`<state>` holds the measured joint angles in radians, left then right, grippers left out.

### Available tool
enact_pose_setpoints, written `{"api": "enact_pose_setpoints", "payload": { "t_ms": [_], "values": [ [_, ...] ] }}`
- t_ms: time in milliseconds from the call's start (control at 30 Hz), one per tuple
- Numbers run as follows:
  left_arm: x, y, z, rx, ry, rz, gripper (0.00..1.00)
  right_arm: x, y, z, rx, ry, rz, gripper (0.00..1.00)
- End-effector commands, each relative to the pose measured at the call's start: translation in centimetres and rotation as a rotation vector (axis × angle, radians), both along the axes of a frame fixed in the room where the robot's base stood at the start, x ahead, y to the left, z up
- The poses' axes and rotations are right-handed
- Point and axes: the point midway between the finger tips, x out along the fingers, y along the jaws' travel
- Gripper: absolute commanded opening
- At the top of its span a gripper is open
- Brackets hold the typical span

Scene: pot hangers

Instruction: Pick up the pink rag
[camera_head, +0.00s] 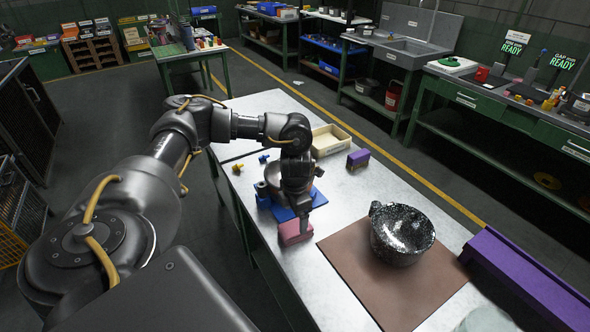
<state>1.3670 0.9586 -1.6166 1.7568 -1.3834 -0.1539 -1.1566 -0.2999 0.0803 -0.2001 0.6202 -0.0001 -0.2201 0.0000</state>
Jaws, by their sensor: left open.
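The pink rag (291,235) is a small folded block near the left edge of the metal table (356,193). My left gripper (301,226) points down right at the rag. It is open, with one finger showing at the rag's right side. The other finger is hard to make out, and I cannot tell whether the fingers touch the rag. My right gripper is not in view.
A speckled black pot (401,235) stands on a brown mat (358,268) to the right. A blue mat (285,212) with small parts, a cream tray (330,140) and a purple block (358,158) lie farther back. A long purple bar (525,275) is at right.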

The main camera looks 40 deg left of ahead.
Motion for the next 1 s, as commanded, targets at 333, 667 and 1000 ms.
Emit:
{"api": "enact_pose_setpoints", "payload": {
  "t_ms": [333, 667, 1000],
  "values": [
    [0.3, 0.3, -3.4, 0.001, 0.004, 0.000, 0.84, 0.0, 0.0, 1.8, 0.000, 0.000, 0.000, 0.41],
    [0.4, 0.3, -5.2, -0.001, 0.000, 0.000, 0.84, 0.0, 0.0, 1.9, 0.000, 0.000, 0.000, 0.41],
    [0.4, 0.3, -5.2, -0.001, 0.000, 0.001, 0.50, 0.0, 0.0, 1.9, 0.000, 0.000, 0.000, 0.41]
  ]
}}
